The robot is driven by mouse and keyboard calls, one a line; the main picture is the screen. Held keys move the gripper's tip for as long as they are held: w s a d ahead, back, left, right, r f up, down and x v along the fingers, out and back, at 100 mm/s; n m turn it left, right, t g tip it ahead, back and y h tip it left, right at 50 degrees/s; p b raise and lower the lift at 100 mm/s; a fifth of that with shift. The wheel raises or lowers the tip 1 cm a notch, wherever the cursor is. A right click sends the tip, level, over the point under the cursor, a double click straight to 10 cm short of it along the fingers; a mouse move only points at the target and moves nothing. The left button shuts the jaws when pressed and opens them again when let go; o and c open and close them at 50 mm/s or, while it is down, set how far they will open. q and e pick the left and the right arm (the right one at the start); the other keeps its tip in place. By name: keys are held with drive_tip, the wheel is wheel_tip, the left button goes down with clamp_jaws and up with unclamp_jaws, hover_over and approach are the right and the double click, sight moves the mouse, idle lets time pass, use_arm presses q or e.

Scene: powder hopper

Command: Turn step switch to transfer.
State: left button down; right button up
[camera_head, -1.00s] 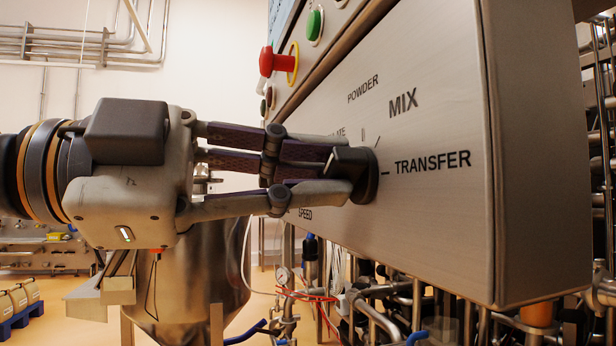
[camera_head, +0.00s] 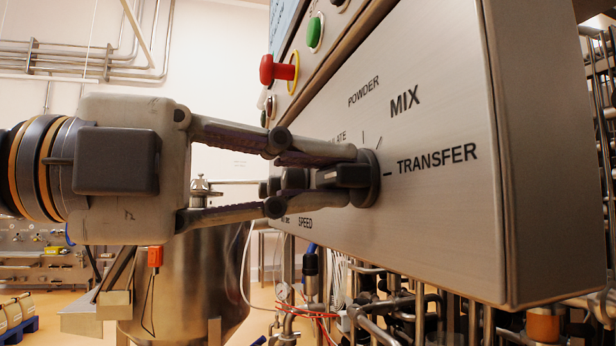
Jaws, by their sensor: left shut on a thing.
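The step switch (camera_head: 362,176) is a black rotary knob on the slanted steel panel (camera_head: 440,225). Printed labels surround it: POWDER, MIX and TRANSFER (camera_head: 437,159), with another label partly hidden by a finger. Its grip bar lies roughly level, about in line with the short TRANSFER mark to its right. I cannot make out a pointer on the knob. My left gripper (camera_head: 318,176) comes in from the left and is shut on the step switch, one finger above and one below the bar. My right gripper is not in view.
Another dark knob (camera_head: 290,180) sits behind my left fingers, near the SPEED label. A red emergency button (camera_head: 272,70) and a green button (camera_head: 315,32) sit higher on the panel. A steel hopper (camera_head: 205,270) stands below my gripper, with pipes under the panel.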

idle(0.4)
use_arm(q)
drive_tip(key=c, duration=1.6)
unclamp_jaws()
drive_tip(key=v, duration=1.2)
